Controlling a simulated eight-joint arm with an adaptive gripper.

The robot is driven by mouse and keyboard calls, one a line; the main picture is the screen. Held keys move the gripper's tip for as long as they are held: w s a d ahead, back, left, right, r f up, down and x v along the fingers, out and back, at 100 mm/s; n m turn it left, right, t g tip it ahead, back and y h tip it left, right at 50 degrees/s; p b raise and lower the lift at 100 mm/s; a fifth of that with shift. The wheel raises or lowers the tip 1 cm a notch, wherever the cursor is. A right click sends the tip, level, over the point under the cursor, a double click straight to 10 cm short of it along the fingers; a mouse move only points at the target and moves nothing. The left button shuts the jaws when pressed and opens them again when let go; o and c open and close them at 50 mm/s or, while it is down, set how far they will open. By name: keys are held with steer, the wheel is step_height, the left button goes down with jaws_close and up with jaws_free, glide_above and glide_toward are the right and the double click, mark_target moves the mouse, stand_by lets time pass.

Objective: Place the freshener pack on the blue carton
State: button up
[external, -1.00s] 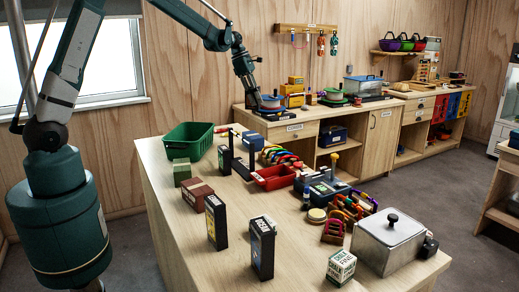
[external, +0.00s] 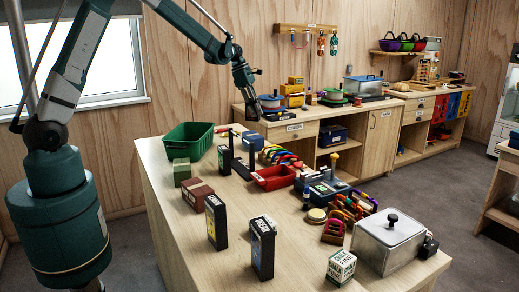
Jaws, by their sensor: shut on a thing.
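My gripper (external: 247,96) is at the end of the arm, above the far edge of the near table. It is shut on a small dark thing (external: 252,113), which seems to be the freshener pack; its label is too small to read.
A green bin (external: 188,139), a red tray (external: 273,178), and black upright packs (external: 262,248) stand on the near table. A metal lidded box (external: 386,245) is at front right. The table's front left is bare.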

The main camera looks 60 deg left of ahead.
steer(key=shift+f, duration=1.8)
steer(key=shift+f, duration=1.9)
steer(key=shift+f, duration=0.2)
steer(key=o, duration=0.9)
steer(key=shift+r, duration=0.2)
steer(key=shift+v, duration=6.05)
